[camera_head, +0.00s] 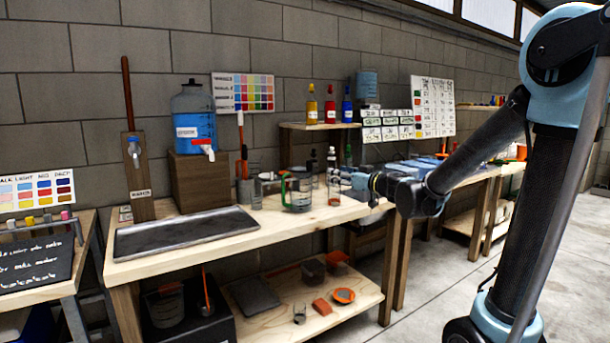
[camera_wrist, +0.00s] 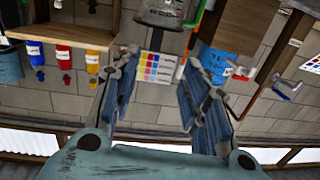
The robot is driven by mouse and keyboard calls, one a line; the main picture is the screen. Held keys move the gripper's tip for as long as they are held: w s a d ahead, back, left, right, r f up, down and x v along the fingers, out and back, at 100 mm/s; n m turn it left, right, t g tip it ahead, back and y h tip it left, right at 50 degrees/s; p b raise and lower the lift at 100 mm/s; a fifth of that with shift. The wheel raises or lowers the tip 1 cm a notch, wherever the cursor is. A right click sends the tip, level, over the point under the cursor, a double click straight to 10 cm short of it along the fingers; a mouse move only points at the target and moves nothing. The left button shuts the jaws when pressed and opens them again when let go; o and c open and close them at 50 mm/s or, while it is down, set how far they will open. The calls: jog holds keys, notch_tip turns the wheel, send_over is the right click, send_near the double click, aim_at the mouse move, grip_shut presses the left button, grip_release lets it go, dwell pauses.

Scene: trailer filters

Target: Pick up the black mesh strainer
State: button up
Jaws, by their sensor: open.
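I cannot make out the black mesh strainer for certain. A dark cup-like thing (camera_head: 312,271) on the bench's lower shelf may be it, but it is too small to tell. My gripper (camera_head: 360,182) is above the right end of the bench top, to the right of the glass jug with the green handle (camera_head: 298,192). In the wrist view my gripper (camera_wrist: 162,65) has its two fingers spread with nothing between them. That view is upside down, and a clear vessel (camera_wrist: 160,12) shows at its top edge.
The wooden bench (camera_head: 240,234) carries a grey tray (camera_head: 185,231), bottles and glassware. A blue water dispenser (camera_head: 194,120) stands on a wooden block at the back. An orange ring-like thing (camera_head: 344,295) lies on the lower shelf. The floor at the right is mostly clear.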

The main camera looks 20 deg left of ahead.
aim_at(311, 165)
jog(key=shift+t, duration=0.4)
jog(key=x, duration=1.9)
jog(key=shift+r, duration=0.15)
grip_shut()
